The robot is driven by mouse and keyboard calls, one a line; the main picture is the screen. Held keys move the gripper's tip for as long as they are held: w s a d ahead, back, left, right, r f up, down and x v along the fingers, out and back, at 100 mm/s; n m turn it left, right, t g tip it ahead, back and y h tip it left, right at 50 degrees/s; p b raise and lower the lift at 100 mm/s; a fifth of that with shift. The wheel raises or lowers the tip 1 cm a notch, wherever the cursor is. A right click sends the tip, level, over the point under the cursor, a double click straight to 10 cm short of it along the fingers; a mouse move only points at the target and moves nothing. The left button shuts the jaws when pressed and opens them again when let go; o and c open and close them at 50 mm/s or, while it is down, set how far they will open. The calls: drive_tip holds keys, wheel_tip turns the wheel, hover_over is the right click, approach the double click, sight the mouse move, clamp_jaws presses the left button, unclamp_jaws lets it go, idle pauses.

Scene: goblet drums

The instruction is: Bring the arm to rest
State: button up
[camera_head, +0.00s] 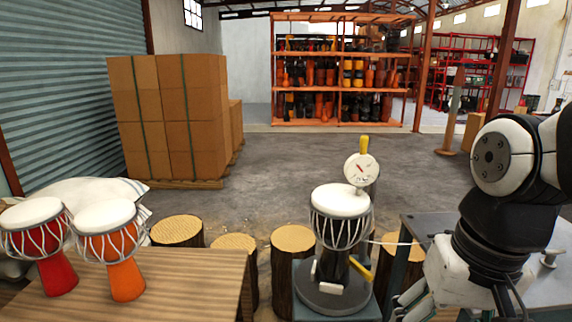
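My arm stands at the right, bent downward. My gripper (412,303) is low in the picture, right of the central goblet drum, its fingers partly cut off by the bottom edge. I cannot tell whether it is open or shut. The central drum (341,203) has a white head and a dark body and stands upright on a round dark base. A dial gauge (361,169) with a yellow handle shows at its head. A yellow-ended part (360,270) shows beside its lower body. My gripper appears apart from the drum.
Two goblet drums, one red (57,272) and one orange (125,279), stand on a wooden table (190,285) at the left. Several log stumps (178,231) stand behind. A grey table (545,285) lies beneath my arm. Stacked boxes (170,115) and an orange shelf (340,125) are farther back.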

drive_tip(key=s+n, duration=0.2)
drive_tip(key=s, duration=0.8)
wheel_tip(320, 180, up, 15)
drive_tip(key=t+p, duration=0.3)
drive_tip(key=p, duration=1)
drive_tip(key=shift+w+d+h, duration=0.25)
drive_tip(key=shift+d+h, duration=0.05)
drive_tip(key=shift+d, duration=0.1)
drive_tip(key=shift+r, duration=0.1)
